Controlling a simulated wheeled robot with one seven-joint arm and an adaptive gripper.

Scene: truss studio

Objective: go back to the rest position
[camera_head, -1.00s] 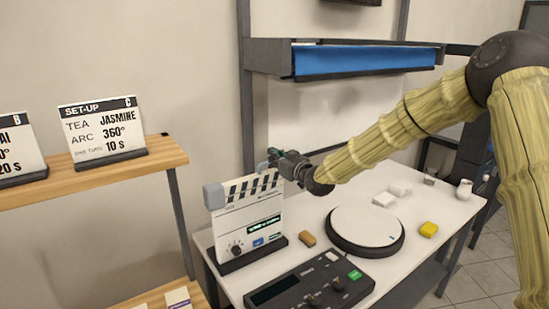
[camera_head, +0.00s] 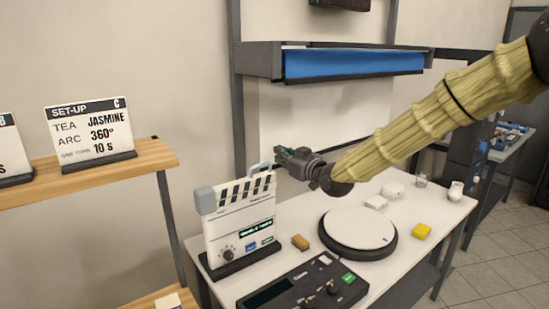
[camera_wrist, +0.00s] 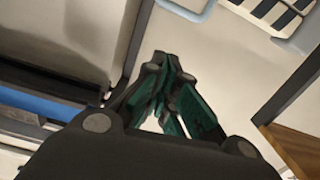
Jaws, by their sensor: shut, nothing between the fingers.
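My gripper (camera_head: 283,156) is shut and empty in the head view. It is in the air just above and right of the clapperboard's top. In the wrist view its dark green fingers (camera_wrist: 160,62) meet at the tips with nothing between them. The arm reaches in from the upper right. The white clapperboard (camera_head: 238,222) stands upright on a dark base on the white table, with a grey handle at its top right. Part of its striped top shows in the wrist view (camera_wrist: 275,14).
A blue-fronted shelf (camera_head: 350,63) hangs above. A wooden shelf (camera_head: 150,156) at left holds set-up cards (camera_head: 92,135).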

